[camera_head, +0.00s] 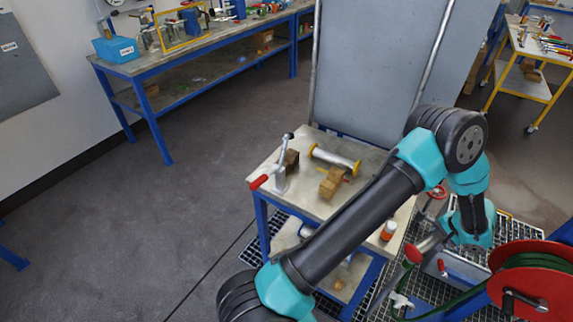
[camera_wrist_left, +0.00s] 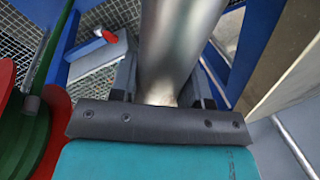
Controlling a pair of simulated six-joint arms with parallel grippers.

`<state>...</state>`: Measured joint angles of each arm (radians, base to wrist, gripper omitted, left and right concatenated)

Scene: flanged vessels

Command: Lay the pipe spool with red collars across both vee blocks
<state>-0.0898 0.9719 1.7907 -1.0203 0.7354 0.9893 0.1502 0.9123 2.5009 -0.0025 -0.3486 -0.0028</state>
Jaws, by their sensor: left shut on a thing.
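My left gripper (camera_head: 444,236) is low at the right, beyond the small table's right edge. It is shut on a grey metal pipe (camera_head: 428,244) with a red collar at its near end, which looks like the pipe spool with red collars. In the left wrist view, the smooth metal pipe (camera_wrist_left: 178,45) runs between the two dark fingers (camera_wrist_left: 165,82); its far end is cut off by the frame. Two brown blocks, likely the vee blocks, stand on the table: one behind the clamp (camera_head: 291,159), one nearer the middle (camera_head: 330,184). My right gripper is not in view.
A white spool with yellow collars (camera_head: 335,159) lies at the back of the table (camera_head: 312,205). A clamp with a red handle (camera_head: 279,178) stands at its left edge. An orange-and-white bottle (camera_head: 388,231) is at its right. A red hose reel (camera_head: 530,277) stands lower right.

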